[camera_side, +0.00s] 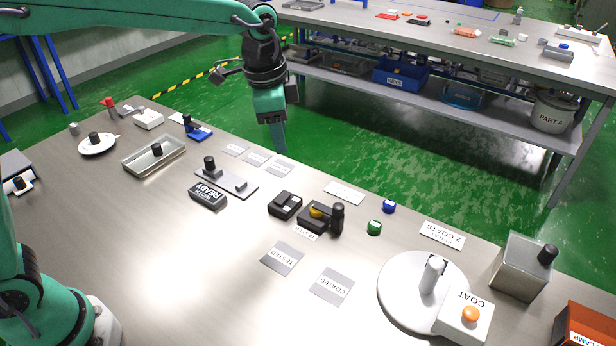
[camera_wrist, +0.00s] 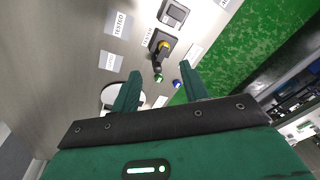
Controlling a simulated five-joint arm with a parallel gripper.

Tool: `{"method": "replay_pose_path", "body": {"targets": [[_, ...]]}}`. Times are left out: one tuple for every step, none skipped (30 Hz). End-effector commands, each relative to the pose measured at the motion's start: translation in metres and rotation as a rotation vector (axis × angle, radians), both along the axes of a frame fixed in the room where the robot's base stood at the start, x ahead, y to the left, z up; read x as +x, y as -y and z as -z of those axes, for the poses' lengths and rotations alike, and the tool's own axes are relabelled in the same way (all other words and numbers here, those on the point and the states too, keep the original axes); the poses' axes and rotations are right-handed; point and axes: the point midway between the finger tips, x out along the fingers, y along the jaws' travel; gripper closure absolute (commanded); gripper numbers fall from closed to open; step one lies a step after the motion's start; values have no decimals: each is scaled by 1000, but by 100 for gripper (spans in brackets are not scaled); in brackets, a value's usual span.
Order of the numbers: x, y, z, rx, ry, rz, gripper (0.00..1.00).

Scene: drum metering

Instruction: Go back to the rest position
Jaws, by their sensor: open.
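My gripper (camera_side: 276,135) hangs in the air above the back edge of the steel table (camera_side: 150,230), pointing down, clear of all objects. In the wrist view my gripper (camera_wrist: 160,86) shows two green fingers spread apart with nothing held between them. Beyond the fingertips in that view are a green-topped piece (camera_wrist: 158,78) and a blue-topped piece (camera_wrist: 177,83), both on the table. In the side view the green piece (camera_side: 374,228) and the blue piece (camera_side: 389,206) stand to the right of the black tester (camera_side: 316,217).
The white turntable (camera_side: 405,300), the COAT box (camera_side: 463,318) and a metal container (camera_side: 521,265) stand at right. A shallow tray (camera_side: 153,155) and a plate with a black knob (camera_side: 226,180) sit left. The table's front middle is bare. A second bench (camera_side: 450,40) stands behind.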

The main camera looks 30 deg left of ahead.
Motion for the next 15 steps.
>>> {"method": "replay_pose_path", "body": {"targets": [[-9,-9,-8,-8,14,-35,55],[-13,-14,-12,-13,23,-57,55],[-20,-20,-16,-19,32,-84,55],[-25,-24,-19,-24,37,-104,55],[-30,-28,-21,-28,43,-124,55],[-37,-34,-25,-35,53,-153,55],[-42,-38,-27,-39,60,-173,55],[-47,-42,-30,-44,68,-194,55],[-54,-48,-33,-51,76,-221,55],[-60,-52,-34,-56,83,-242,55],[-65,-56,-36,-60,88,-262,55],[-73,-61,-38,-67,98,-290,55],[-78,-64,-40,-72,105,-309,55],[-84,-68,-41,-78,113,-330,55],[-91,-73,-42,-85,121,-357,55]]}}
